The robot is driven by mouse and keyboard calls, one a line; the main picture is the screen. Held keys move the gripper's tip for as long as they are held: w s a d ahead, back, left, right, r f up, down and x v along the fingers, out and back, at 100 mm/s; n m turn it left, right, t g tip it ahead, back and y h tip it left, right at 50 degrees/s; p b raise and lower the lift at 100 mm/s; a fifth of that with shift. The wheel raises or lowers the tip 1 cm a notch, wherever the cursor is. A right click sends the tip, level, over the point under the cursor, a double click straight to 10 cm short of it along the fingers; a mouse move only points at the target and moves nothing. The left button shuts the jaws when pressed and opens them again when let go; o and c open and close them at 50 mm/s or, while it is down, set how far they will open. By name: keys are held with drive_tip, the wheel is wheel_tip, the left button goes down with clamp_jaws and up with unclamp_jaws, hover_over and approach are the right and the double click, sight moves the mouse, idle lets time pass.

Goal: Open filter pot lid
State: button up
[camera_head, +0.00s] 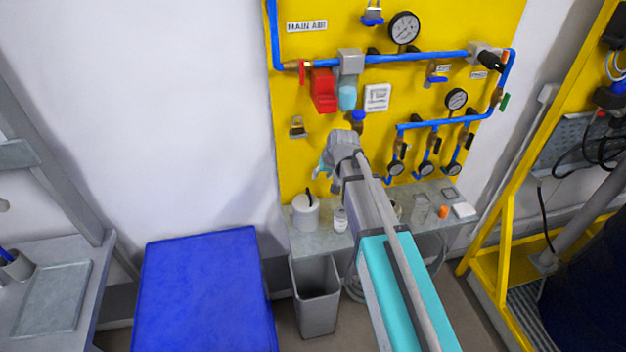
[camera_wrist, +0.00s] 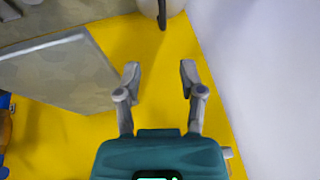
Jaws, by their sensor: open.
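A round white pot (camera_head: 305,213) with a flat lid (camera_head: 304,199) and a dark upright handle (camera_head: 309,196) stands at the left end of the grey shelf (camera_head: 328,242); I take it for the filter pot. The lid sits on it. My gripper (camera_head: 322,171) is above and a little right of the pot, in front of the yellow panel, partly hidden by my wrist. In the wrist view, my gripper (camera_wrist: 160,72) has its fingers apart with nothing between them. The pot (camera_wrist: 150,7) is cut off at the top edge there, its dark handle (camera_wrist: 162,15) ahead of the fingertips.
A small white jar (camera_head: 340,219) stands right of the pot. An orange item (camera_head: 443,212) and a white block (camera_head: 464,210) are further right. The yellow panel (camera_head: 290,160) carries blue pipes (camera_head: 420,57) and gauges. A grey bin (camera_head: 317,298) and blue box (camera_head: 203,295) stand below.

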sight(309, 192)
drive_tip(key=shift+w+a+r, duration=0.15)
drive_tip(key=shift+w+a, duration=0.15)
drive_tip(key=shift+w, duration=0.05)
drive_tip(key=shift+f, duration=0.2)
drive_tip(key=b+x, duration=1.2)
drive_tip(key=x, duration=0.1)
drive_tip(key=shift+w+a+f, duration=0.1)
drive_tip(key=shift+a, duration=0.05)
idle(0.6)
drive_tip(key=shift+c, duration=0.3)
clamp_jaws()
